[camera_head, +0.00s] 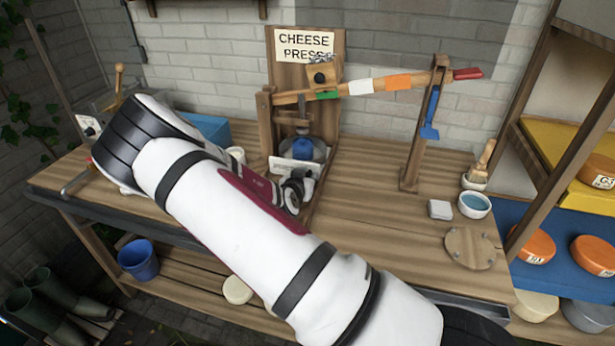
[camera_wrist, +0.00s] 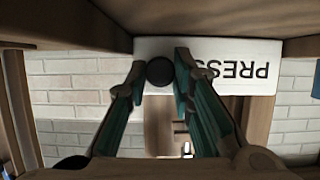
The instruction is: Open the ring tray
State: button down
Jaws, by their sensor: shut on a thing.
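The ring tray shows as a white front panel (camera_head: 293,166) low in the cheese press. In the wrist view the same panel (camera_wrist: 240,80) appears upside down, with "PRESS" readable and the rest of its label covered by a finger. A round black knob (camera_wrist: 160,71) sits near one end of the panel. My gripper (camera_wrist: 161,76) is shut on the knob, one finger on each side. In the head view my gripper (camera_head: 297,188) is at the right end of the panel, with its fingertips hard to make out. The tray's inside is hidden.
The press lever (camera_head: 375,86) spans above, carrying a wooden box (camera_head: 322,76) and coloured bands. A wooden post (camera_head: 417,130) stands to the right. The bench between is clear.

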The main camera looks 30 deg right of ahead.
jog(key=s+a+p, duration=0.4)
jog(key=s+a, duration=0.9)
jog(key=shift+p, duration=0.3)
jog(key=c, duration=1.4)
grip_release()
jog(key=v, duration=1.2)
jog(key=shift+w, duration=0.1)
